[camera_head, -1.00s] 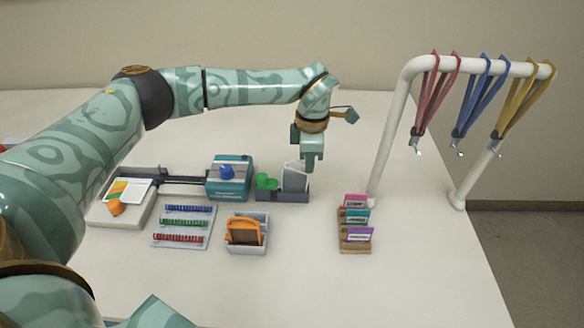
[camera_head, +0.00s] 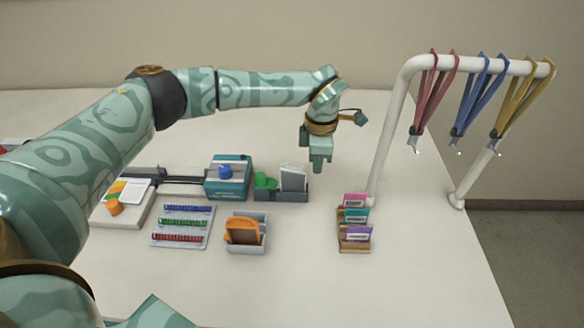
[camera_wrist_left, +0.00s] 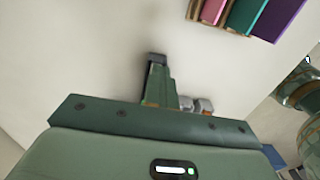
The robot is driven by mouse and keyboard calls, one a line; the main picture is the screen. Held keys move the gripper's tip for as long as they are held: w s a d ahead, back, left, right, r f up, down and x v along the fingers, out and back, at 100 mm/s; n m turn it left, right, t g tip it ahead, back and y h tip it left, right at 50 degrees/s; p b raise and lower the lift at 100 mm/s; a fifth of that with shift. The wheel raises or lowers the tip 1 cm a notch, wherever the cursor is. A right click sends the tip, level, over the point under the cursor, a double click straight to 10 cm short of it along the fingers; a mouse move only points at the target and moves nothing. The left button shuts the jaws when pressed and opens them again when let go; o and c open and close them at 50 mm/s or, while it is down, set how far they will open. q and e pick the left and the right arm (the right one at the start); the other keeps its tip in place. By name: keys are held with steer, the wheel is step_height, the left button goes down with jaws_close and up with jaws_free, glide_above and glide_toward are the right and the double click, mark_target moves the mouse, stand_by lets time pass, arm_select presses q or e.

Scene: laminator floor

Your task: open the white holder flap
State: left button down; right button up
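White flat holders (camera_head: 293,178) stand in the right part of a dark grey tray (camera_head: 290,196) in the middle of the table. I cannot make out which part is a flap or whether it is open. My left gripper (camera_head: 317,167) points down just right of the holders and looks apart from them. In the left wrist view its fingers (camera_wrist_left: 157,80) look closed together with nothing seen between them. Small pale grey things (camera_wrist_left: 196,104) show beside the fingers, partly hidden by the gripper body. My right gripper is not in view.
Green pieces (camera_head: 264,181) sit left in the tray, next to a teal machine (camera_head: 229,183). A card rack (camera_head: 354,246) stands front right, by a white rail (camera_head: 392,125) with hanging lanyards (camera_head: 481,95). An orange item (camera_head: 245,230) sits in a grey holder. Front table space is clear.

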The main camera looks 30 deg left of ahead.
arm_select(q)
steer(key=shift+f, duration=0.1)
steer(key=shift+w+d+f, duration=0.15)
steer(key=shift+d+f, duration=0.05)
steer(key=shift+d, duration=0.05)
steer(key=shift+f, duration=0.15)
steer(key=shift+w+d+f, duration=0.1)
steer(key=shift+d+f, duration=0.05)
steer(key=shift+d, duration=0.05)
steer(key=c, duration=1.6)
jaws_free()
steer(key=shift+c, duration=0.2)
